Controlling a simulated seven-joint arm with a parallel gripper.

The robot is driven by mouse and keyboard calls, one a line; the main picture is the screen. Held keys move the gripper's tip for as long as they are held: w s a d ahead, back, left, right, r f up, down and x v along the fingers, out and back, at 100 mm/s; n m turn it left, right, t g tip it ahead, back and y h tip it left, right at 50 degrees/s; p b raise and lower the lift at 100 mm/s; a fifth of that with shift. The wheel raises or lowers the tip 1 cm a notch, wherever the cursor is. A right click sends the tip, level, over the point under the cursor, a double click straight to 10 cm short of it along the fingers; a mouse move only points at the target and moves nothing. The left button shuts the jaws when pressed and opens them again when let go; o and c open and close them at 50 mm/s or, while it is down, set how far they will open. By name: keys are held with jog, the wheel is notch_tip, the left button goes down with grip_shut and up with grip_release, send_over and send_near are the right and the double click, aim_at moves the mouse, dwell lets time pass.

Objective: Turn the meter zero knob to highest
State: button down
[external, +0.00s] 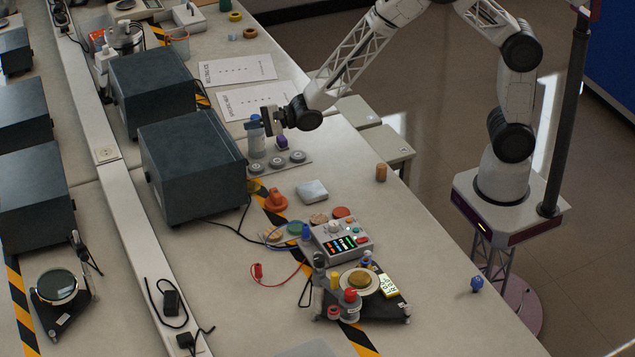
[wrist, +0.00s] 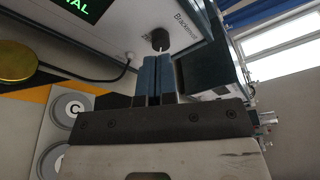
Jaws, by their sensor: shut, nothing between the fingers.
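In the wrist view, a small black knob (wrist: 160,39) with a pale pointer line sits on a light front panel (wrist: 120,30). In the external view my gripper (external: 266,121) is beside the dark boxes, and the knob does not show.
A green lit display (wrist: 80,8) is left of the knob. Dark boxes (external: 195,165) and (external: 150,85) stand on the bench. Round grey weights (external: 280,161), a blue-capped bottle (external: 256,138) and a purple item (external: 282,142) stand near my gripper.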

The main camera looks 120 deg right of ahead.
jog(key=shift+s+d+f, duration=0.15)
jog(key=shift+s+f, duration=0.25)
jog(key=shift+s, duration=0.1)
jog(key=shift+w, duration=0.15)
jog(key=a+x, duration=0.1)
jog(key=x, duration=0.5)
jog(key=shift+w+r, duration=0.4)
jog(key=shift+r, duration=0.1)
jog(key=shift+w, duration=0.2)
dwell(0.5)
jog(key=shift+d+r, duration=0.2)
jog(key=shift+r, duration=0.25)
dwell(0.5)
jog(key=shift+w+a+r, duration=0.1)
jog(key=shift+a+r, duration=0.25)
jog(key=shift+a, duration=0.25)
dwell(0.3)
